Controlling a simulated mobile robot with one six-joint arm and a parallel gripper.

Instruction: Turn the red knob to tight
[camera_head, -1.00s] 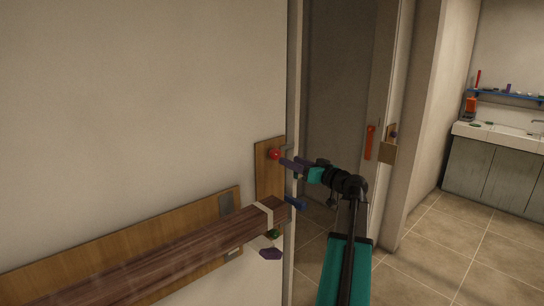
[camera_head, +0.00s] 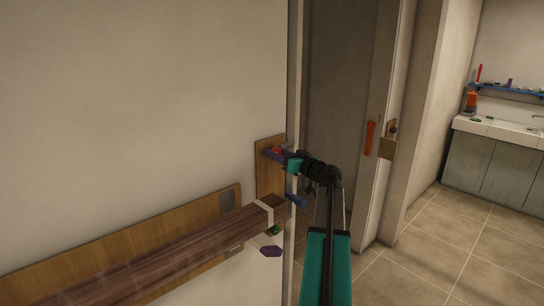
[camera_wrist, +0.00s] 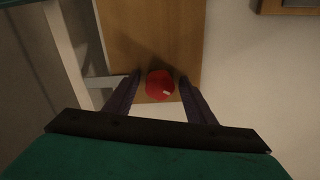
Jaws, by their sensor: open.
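The red knob (camera_wrist: 159,86) sits on a wooden board (camera_wrist: 150,35) fixed to the wall, with a small pale mark on its face. In the wrist view my gripper (camera_wrist: 160,80) is open, with one dark purple finger on each side of the knob and a gap to each. In the head view the knob (camera_head: 277,150) is partly hidden behind my gripper (camera_head: 275,155), which is at the board (camera_head: 268,178) near the wall's edge. I cannot tell whether a finger touches the knob.
A dark wooden rail (camera_head: 170,262) with a pale band runs along the wall below. A blue piece (camera_head: 295,200) and a purple knob (camera_head: 270,251) are just under my gripper. A door with an orange handle (camera_head: 369,138) stands to the right. The tiled floor (camera_head: 430,255) is clear.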

